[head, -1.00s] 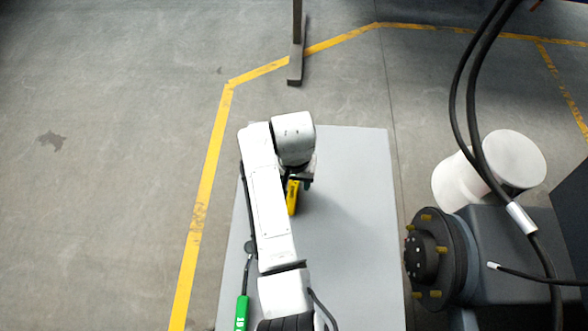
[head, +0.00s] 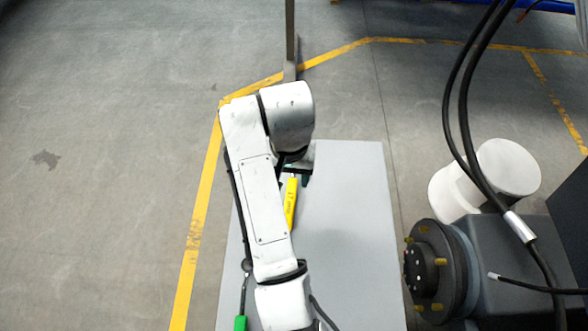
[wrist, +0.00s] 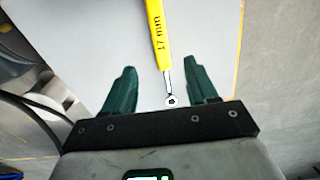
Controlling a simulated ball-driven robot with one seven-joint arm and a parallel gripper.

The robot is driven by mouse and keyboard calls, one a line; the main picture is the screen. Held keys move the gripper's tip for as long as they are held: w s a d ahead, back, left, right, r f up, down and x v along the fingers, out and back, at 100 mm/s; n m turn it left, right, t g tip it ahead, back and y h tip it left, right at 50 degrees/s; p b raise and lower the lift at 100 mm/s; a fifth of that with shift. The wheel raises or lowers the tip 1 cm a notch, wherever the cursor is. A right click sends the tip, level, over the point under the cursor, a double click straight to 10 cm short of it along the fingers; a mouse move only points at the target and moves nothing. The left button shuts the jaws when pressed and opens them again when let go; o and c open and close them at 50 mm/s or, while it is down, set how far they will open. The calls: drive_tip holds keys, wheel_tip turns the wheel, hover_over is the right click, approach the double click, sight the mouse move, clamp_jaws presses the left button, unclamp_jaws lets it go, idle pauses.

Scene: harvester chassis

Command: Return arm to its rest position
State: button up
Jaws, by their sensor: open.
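My gripper (wrist: 163,88) is open in the wrist view, its two green fingers apart with nothing held between them. A yellow tool marked 17 mm (wrist: 157,32) lies on the grey table (wrist: 95,55), and its ring-shaped metal end appears between the fingers in that view. In the head view the yellow tool (head: 290,205) lies just below my gripper (head: 296,178), which is mostly hidden by my white arm. The arm reaches out over the table (head: 345,240).
To the right stand a dark hub with yellow studs (head: 435,270), a white cylinder (head: 508,167) and hanging black cables (head: 470,130). The right part of the table is clear.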

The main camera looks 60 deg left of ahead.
idle(0.3)
